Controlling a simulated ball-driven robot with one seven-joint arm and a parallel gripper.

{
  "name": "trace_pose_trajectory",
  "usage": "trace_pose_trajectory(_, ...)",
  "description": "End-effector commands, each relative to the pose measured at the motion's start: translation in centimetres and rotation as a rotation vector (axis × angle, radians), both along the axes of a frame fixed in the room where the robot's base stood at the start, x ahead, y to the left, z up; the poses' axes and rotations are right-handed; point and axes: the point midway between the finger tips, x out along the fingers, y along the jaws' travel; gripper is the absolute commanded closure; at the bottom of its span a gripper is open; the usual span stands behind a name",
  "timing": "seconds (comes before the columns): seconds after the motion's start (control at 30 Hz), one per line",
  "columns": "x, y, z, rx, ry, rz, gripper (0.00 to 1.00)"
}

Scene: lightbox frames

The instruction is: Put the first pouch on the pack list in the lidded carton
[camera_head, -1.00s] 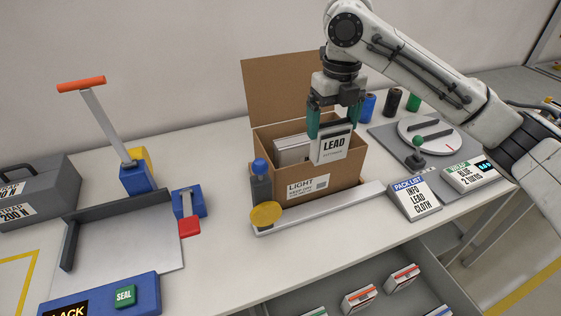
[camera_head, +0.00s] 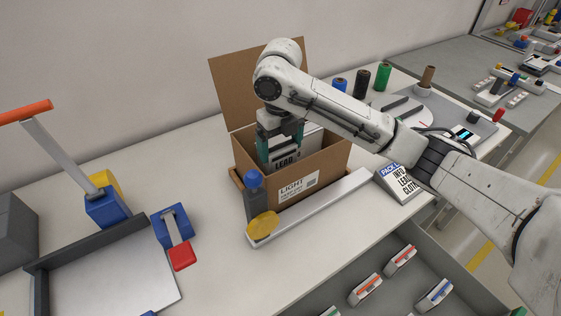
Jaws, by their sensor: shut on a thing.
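The open carton (camera_head: 325,166), labelled LIGHT, stands on the table with its lid (camera_head: 232,88) raised at the back. My gripper (camera_head: 280,150) is shut on a white pouch marked LEAD (camera_head: 284,163). The pouch is upright, its lower part hidden behind the carton's front wall. A pale flat thing (camera_head: 312,139) shows inside the carton, to the right of the held pouch. The pack list (camera_head: 402,186) stands right of the carton, partly covered by my arm. Earlier it reads INFO, LEAD, CLOTH from top to bottom.
An open drawer (camera_head: 330,290) at the front holds several pouches with coloured bands. A blue-knobbed post (camera_head: 253,196), a yellow disc (camera_head: 262,226) and a pale rail (camera_head: 325,204) lie before the carton. A lever press (camera_head: 108,207) and a red-handled clamp (camera_head: 176,235) stand left.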

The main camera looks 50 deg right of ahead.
Motion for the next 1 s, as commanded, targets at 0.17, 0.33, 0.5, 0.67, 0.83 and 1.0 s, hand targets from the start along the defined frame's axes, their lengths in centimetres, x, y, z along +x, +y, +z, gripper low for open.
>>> trace_pose_trajectory(0.17,0.0,-0.1,-2.0,-0.001,-0.001,-0.001,0.58)
trace_pose_trajectory(0.33,0.0,-0.1,-3.0,0.0,-0.001,-0.002,0.58)
trace_pose_trajectory(0.5,-0.1,-0.1,-5.3,-0.001,0.001,-0.002,0.58)
trace_pose_trajectory(0.67,0.0,-0.1,-6.2,-0.002,-0.002,-0.001,0.58)
trace_pose_trajectory(0.83,0.0,-0.1,-6.2,-0.002,-0.002,0.0,0.58)
trace_pose_trajectory(1.0,0.0,-0.1,-6.8,-0.002,-0.002,0.0,0.58)
